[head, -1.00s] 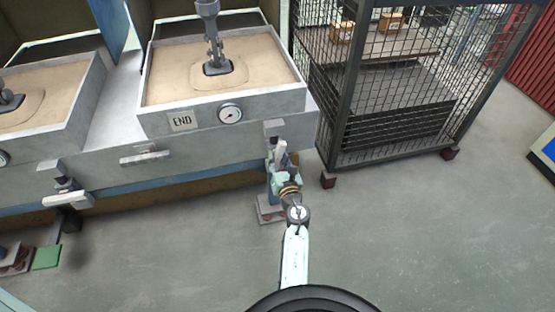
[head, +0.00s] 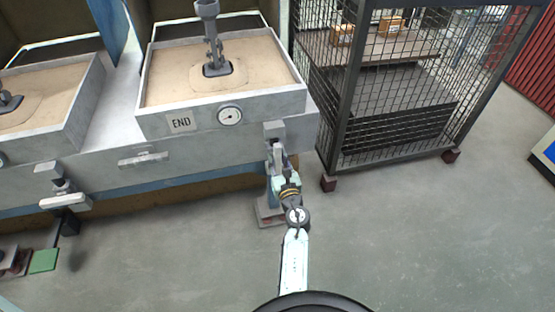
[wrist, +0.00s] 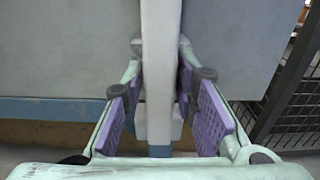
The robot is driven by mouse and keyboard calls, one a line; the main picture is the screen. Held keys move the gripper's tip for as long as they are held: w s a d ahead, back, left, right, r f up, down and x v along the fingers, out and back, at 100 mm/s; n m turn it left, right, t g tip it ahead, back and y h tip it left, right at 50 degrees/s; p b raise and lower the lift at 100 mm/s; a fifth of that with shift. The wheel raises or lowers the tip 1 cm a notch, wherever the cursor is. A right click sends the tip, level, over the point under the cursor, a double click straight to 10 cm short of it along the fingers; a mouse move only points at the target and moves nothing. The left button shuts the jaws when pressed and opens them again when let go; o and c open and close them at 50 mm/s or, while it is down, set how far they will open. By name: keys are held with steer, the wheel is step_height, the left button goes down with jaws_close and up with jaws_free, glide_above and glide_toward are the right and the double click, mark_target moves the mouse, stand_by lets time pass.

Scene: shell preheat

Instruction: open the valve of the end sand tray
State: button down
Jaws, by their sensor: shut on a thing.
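The end sand tray (head: 152,123) carries an END plate (head: 181,123) and a round gauge on its front wall. Its valve (head: 274,131) sticks out of the apparatus front at the lower right, with a pale grey handle (head: 278,156) below it. My gripper (head: 283,176) is at this handle. In the wrist view a long grey bar, the handle (wrist: 161,50), runs upright between the purple pads of my gripper (wrist: 163,105). My gripper is shut on it. The fingertips and arm partly hide the handle's lower end in the head view.
A wire mesh cage (head: 400,100) on small feet stands close to the right of the valve. A neighbouring tray (head: 60,135) with its own valve handle (head: 65,201) is at the left. A grey pedestal foot (head: 270,213) stands below my gripper.

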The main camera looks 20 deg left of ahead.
steer(key=c, duration=1.4)
jaws_free()
steer(key=shift+c, duration=0.2)
steer(key=v, duration=0.7)
steer(key=shift+s+d, duration=0.15)
steer(key=shift+s, duration=0.1)
